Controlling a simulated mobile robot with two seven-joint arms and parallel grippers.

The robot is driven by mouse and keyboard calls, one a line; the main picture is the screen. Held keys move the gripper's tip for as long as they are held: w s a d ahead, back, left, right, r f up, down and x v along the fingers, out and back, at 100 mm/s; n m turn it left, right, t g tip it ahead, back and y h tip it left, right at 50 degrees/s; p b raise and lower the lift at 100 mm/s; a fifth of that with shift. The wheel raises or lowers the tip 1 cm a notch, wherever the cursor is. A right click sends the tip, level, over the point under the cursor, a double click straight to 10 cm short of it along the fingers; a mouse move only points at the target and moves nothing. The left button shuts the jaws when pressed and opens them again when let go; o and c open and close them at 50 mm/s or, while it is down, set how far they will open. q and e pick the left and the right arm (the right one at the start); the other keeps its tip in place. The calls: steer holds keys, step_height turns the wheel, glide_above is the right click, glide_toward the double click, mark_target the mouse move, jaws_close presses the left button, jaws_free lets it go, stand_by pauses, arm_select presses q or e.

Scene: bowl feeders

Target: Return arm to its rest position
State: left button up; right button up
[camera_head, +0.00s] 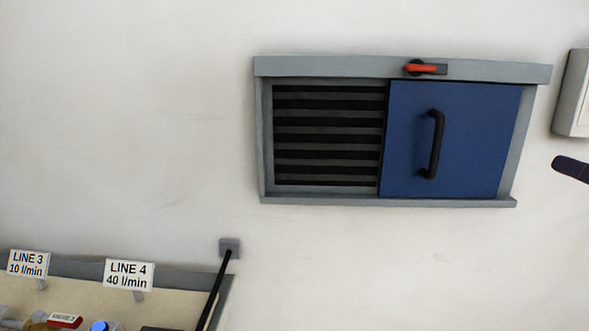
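No whole arm shows in the head view. A dark, rounded tip (572,169) comes in from the right edge, in front of the wall; it looks like the end of my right gripper, but most of it is cut off by the frame. Nothing is seen held at it. My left gripper is not in view.
A grey wall frame (257,140) holds a dark slatted vent (327,137) and a blue sliding panel (480,140) with a black handle (433,145). A red lever (424,68) sits above. Bottom left is a bench with LINE 3 (28,263) and LINE 4 (129,274) signs.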

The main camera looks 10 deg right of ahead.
steer(key=s+a+r+m+g+h+p, duration=0.1)
steer(key=s+r+m+g+h+p, duration=0.45)
steer(key=r+m+p, duration=1.05)
steer(key=s+a+r+m+g+y+p, duration=0.4)
steer(key=s+a+m+p, duration=0.2)
steer(key=p, duration=0.7)
steer(key=s+a+r+m+g+y+p, duration=0.4)
steer(key=s+a+m+p, duration=0.3)
steer(key=p, duration=0.6)
steer(key=a+r, duration=0.1)
steer(key=a, duration=0.1)
steer(key=shift+a+r, duration=0.3)
steer(key=shift+a, duration=0.1)
steer(key=shift+g, duration=0.25)
